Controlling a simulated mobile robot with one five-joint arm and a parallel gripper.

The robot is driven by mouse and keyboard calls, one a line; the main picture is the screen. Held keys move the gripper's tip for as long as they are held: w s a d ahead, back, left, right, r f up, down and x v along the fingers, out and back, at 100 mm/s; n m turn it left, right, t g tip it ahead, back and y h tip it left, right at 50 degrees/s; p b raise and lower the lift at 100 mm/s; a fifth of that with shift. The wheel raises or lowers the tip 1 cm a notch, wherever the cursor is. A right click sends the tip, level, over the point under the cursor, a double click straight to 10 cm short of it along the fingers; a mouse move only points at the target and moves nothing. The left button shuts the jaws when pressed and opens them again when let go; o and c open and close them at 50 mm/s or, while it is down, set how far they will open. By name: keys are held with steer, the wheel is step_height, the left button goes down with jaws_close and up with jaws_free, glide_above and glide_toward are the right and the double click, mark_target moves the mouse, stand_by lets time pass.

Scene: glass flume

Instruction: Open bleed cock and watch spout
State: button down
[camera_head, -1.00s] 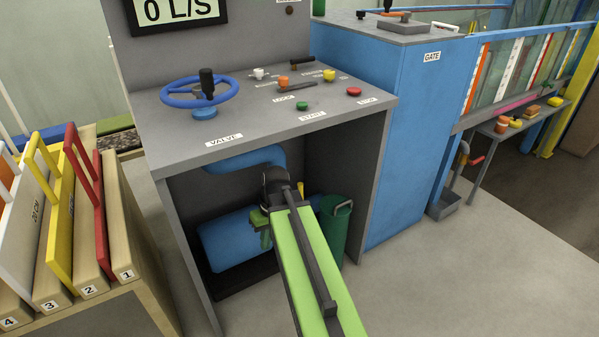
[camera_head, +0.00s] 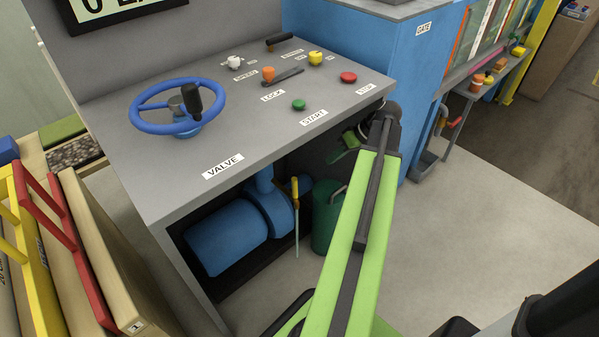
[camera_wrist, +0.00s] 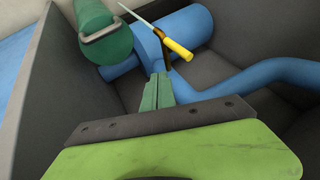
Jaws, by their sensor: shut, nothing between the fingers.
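The bleed cock's yellow handle (camera_head: 294,189) stands at the right end of the blue pump (camera_head: 225,238), under the console. A thin pale line (camera_head: 297,240) runs down below it; I cannot tell whether it is the spout or water. In the wrist view the yellow handle (camera_wrist: 178,50) lies just beyond my fingertips and the pale line (camera_wrist: 138,17) extends to its upper left. My gripper (camera_wrist: 157,78) is shut and empty, its green fingers pointing toward the handle, with no clear contact. In the head view my gripper (camera_head: 345,146) is partly hidden behind my arm.
A green bucket (camera_head: 324,222) stands right of the pump. The console top (camera_head: 240,115) overhangs it and carries a blue valve wheel (camera_head: 150,127) and several knobs. A blue pipe (camera_wrist: 260,82) crosses the wrist view. The floor at the right is clear.

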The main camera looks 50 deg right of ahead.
mark_target(295, 188)
steer(key=w+a+f+b, duration=0.6)
steer(key=a+f+b, duration=0.1)
steer(key=f+b, duration=0.1)
steer(key=shift+a, duration=0.25)
steer(key=shift+f, duration=0.1)
steer(key=shift+w+a, duration=0.1)
steer(key=shift+a, duration=0.7)
